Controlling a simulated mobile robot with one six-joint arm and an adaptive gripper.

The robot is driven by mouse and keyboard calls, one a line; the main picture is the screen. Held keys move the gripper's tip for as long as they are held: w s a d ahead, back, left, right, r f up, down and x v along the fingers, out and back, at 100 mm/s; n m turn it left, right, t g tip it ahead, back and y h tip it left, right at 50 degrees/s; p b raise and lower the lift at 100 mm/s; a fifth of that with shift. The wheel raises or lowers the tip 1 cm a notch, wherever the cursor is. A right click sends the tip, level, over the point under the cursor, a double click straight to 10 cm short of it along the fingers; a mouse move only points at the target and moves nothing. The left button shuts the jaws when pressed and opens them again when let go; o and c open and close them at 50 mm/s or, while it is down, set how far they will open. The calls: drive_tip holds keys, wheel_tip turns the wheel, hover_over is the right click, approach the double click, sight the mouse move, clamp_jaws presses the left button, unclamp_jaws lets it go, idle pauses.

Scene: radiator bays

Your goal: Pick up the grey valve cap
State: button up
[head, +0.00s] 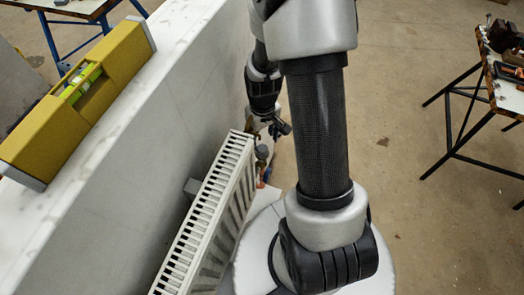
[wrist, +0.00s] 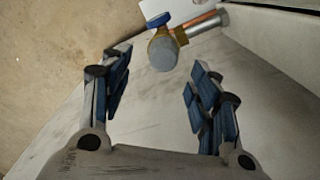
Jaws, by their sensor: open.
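The grey valve cap (wrist: 164,54) is a rounded grey end piece on a brass valve (wrist: 160,34) in the wrist view. My gripper (wrist: 161,78) is open and empty, with blue pads on both fingers. In the head view my gripper (head: 274,126) is small and partly hidden behind my own arm, close to the radiator's far end. The valve (head: 262,153) shows there only as a small shape beside the radiator, and I cannot make out the cap clearly.
A white radiator (head: 205,215) stands along a pale wall (head: 75,215). A yellow spirit level (head: 80,95) lies on the wall's top. A blue handle (wrist: 160,19) and a copper pipe (wrist: 203,25) adjoin the valve. A workbench (head: 495,75) stands right; open floor (head: 425,215) lies before it.

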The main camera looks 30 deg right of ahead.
sight(261, 147)
drive_tip(key=f, duration=0.2)
drive_tip(key=f+b, duration=0.1)
drive_tip(key=f, duration=0.2)
drive_tip(key=shift+a+f+b, duration=0.25)
drive_tip(key=shift+f+b, duration=0.1)
drive_tip(key=shift+b, duration=0.05)
drive_tip(key=shift+s+r, duration=0.1)
drive_tip(key=shift+c, duration=0.6)
drive_tip(key=c, duration=0.7)
